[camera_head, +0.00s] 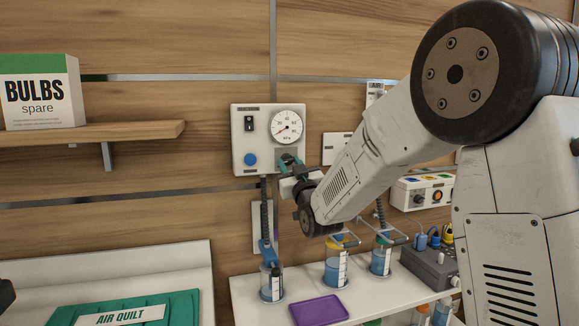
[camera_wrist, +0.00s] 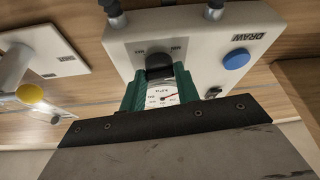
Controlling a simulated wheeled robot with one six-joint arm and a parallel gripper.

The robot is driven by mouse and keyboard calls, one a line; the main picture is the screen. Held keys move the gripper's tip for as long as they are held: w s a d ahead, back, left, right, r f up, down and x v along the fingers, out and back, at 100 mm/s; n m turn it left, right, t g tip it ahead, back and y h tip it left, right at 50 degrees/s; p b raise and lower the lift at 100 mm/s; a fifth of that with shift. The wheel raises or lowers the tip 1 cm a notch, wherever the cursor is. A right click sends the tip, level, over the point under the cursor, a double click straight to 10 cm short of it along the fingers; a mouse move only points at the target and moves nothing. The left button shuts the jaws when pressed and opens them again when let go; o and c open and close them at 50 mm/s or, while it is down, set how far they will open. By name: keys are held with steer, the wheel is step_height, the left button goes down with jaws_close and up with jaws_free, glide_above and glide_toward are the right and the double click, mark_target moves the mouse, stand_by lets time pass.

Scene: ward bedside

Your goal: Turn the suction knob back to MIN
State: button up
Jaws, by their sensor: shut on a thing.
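The white suction unit (camera_head: 241,137) is on the wood wall, with a round gauge (camera_head: 287,127), a rocker switch and a blue button (camera_head: 250,160). My gripper (camera_wrist: 160,78), with green fingers, is shut on the knob, one finger on each side. In the head view my gripper (camera_head: 290,160) is at the unit's lower right and hides the knob. The knob's exact pointing is unclear.
A shelf below holds jars of blue liquid (camera_head: 335,270) and a purple pad (camera_head: 318,308). A hose (camera_head: 265,215) hangs under the unit. A control box (camera_head: 423,192) is on the wall at right. A bulbs box (camera_head: 40,92) stands on a wooden shelf at left.

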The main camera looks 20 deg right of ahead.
steer(key=n+y, duration=0.1)
steer(key=n, duration=0.1)
steer(key=n+y, duration=0.1)
steer(key=n, duration=0.2)
steer(key=shift+d+g+y, duration=0.2)
steer(key=shift+g+y, duration=0.1)
steer(key=shift+g, duration=0.1)
steer(key=shift+d+n+g+y, duration=0.1)
steer(key=shift+n+g+y, duration=0.25)
steer(key=shift+n, duration=0.9)
steer(key=shift+n+g+y, duration=0.25)
steer(key=shift+n+y, duration=0.2)
steer(key=shift+n, duration=0.8)
steer(key=o, duration=1)
steer(key=shift+r, duration=0.1)
steer(key=shift+c, duration=0.2)
steer(key=v, duration=0.7)
steer(key=shift+s, duration=0.35)
steer(key=shift+d, duration=0.15)
